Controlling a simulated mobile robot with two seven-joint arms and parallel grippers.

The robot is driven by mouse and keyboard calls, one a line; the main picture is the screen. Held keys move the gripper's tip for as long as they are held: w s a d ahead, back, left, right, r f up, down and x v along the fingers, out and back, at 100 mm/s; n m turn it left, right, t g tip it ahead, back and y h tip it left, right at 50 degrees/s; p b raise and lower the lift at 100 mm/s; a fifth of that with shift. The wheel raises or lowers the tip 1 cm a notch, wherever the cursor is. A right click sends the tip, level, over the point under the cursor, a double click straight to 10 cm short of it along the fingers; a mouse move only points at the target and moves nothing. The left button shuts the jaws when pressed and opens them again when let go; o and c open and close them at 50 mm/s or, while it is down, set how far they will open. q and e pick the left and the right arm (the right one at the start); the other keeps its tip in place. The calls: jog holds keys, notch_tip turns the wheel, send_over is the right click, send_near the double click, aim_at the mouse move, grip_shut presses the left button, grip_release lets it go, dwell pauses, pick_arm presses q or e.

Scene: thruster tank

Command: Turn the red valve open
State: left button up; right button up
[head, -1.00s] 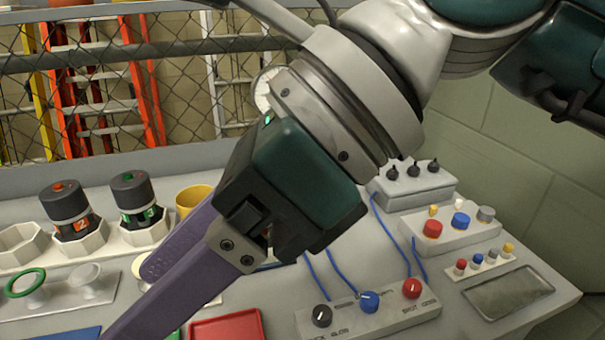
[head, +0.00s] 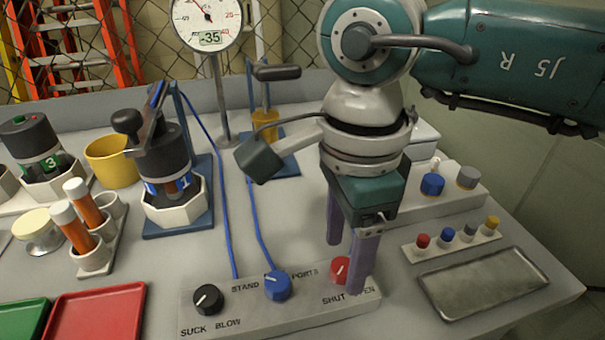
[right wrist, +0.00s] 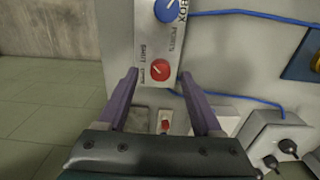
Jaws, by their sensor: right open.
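The red valve (head: 340,269) is a round knob with a white pointer mark at the right end of a grey valve panel (head: 320,312), above the words SHUT and OPEN. Its right side is partly hidden by a finger in the head view. My right gripper (head: 345,265) points down over it with purple fingers apart and empty. In the right wrist view, the red valve (right wrist: 160,70) shows whole, ahead of and between the open fingertips (right wrist: 158,80). I cannot tell whether a finger touches it. My left gripper is not in view.
The panel also carries a black knob (head: 208,298) and a blue knob (head: 278,286), with blue hoses behind. A strip of small knobs (head: 452,240) and a metal tray (head: 484,284) lie to the right. A red tray (head: 95,315) is at the left; a gauge (head: 207,22) stands behind.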

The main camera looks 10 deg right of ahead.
jog(key=shift+f, duration=0.9)
grip_shut()
